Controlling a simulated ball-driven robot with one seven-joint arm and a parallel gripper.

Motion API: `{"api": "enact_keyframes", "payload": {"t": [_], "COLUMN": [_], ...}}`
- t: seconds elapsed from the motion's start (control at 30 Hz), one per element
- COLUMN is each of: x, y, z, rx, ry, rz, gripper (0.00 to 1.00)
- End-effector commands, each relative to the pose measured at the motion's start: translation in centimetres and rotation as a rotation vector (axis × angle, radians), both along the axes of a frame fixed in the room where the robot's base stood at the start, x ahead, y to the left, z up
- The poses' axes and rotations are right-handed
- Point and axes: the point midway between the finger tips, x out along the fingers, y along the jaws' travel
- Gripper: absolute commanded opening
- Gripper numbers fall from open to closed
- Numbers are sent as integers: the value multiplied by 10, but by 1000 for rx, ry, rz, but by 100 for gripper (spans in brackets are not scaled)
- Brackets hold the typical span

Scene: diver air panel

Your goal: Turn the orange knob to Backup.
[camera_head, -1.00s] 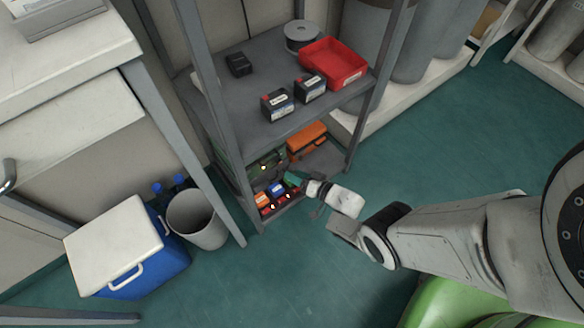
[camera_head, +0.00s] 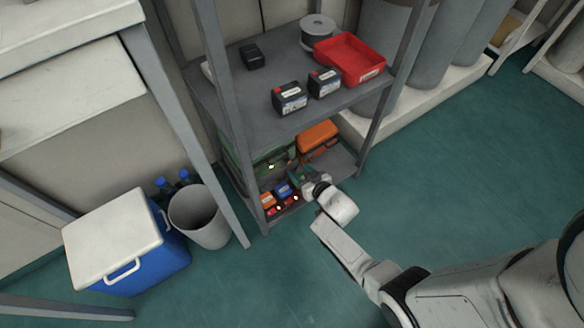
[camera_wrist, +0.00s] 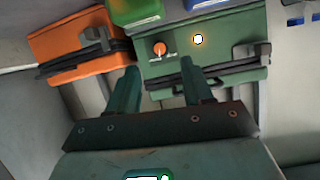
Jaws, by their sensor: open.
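The orange knob (camera_wrist: 159,48) is a small round knob on the face of a green panel box (camera_wrist: 225,50), beside a lit white lamp (camera_wrist: 198,39). Small pale marks lie by the knob, too small to read, and I cannot tell which one it points to. In the head view the green box (camera_head: 240,164) sits on the lower shelf, and the knob cannot be made out there. My gripper (camera_wrist: 158,67) is open and empty. Its two green fingers point at the panel, with the knob between and just beyond their tips in the wrist view. I cannot see contact.
An orange case (camera_head: 318,137) sits beside the green box. Small orange (camera_head: 267,200) and blue (camera_head: 283,189) bins stand close to my gripper. The upper shelf (camera_head: 235,97), with a red tray (camera_head: 350,58) and batteries, overhangs this space. A shelf post (camera_head: 234,120) stands left.

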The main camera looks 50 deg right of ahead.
Motion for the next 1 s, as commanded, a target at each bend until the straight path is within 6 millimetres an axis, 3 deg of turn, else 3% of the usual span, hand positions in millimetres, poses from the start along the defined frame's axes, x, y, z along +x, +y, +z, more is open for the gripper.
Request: {"api": "enact_keyframes", "payload": {"t": [0.03, 0.3, 0.77, 1.0], "x": [10, 43, 54, 54], "y": [-3, -13, -15, -15], "z": [-10, -22, -23, -23], "rx": [-1, 0, 0, 1], "ry": [-2, -2, 0, 0], "rz": [1, 1, 1, 1], "gripper": [51, 51, 51, 31]}}
